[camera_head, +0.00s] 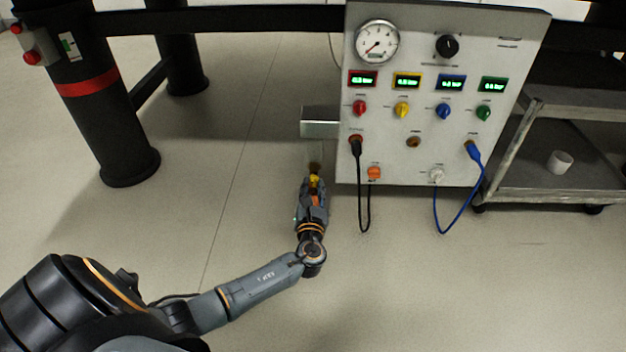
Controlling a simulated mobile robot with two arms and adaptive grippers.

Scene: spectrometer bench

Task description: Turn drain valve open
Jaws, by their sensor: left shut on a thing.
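My left gripper (314,186) reaches up from the lower left to a spot just below a grey metal box (320,122) at the left side of the panel. It is shut on a small yellow part (314,179), which looks like the handle of the drain valve. A brownish fitting (314,167) shows just above the yellow part. The fingers hide most of the handle, so I cannot tell its turn angle. My right gripper is not in view.
The white panel (402,165) carries a round gauge (377,42), several coloured knobs and displays, and a black cable (364,205) hanging close right of my gripper. A blue cable (476,190) loops farther right. A grey cart (540,190) stands at right. Floor on the left is clear.

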